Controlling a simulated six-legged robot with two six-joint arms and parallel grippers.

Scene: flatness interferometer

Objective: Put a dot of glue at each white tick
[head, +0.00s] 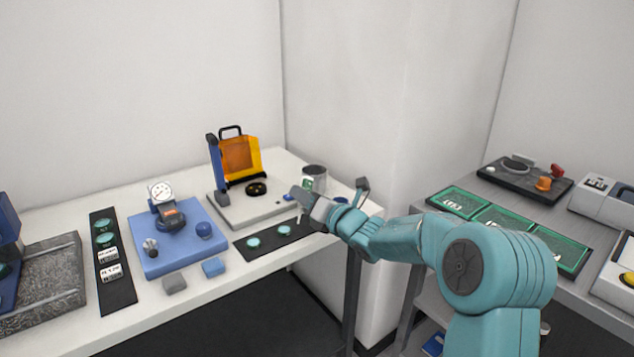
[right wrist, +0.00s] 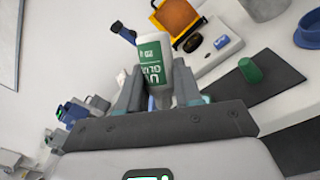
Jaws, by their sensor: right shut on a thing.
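My right gripper (head: 312,196) is shut on a white bottle with a green label (right wrist: 152,68). I take it for the glue bottle. In the head view a small part of the bottle (head: 308,183) shows at the fingers, above the right end of the table. A black round part (head: 257,189) sits on a pale base plate (head: 232,212), left of the gripper; it also shows in the right wrist view (right wrist: 193,42). I can make out no white ticks and no glue dots at this size. My left gripper is not in view.
An orange shield (head: 240,158) stands behind the black part. A grey cup (head: 314,173) is close behind the gripper. A dark mat with teal discs (head: 268,247) lies in front. A blue gauge stand (head: 180,255) is left. A grey bench (head: 560,215) with green-edged panels is right.

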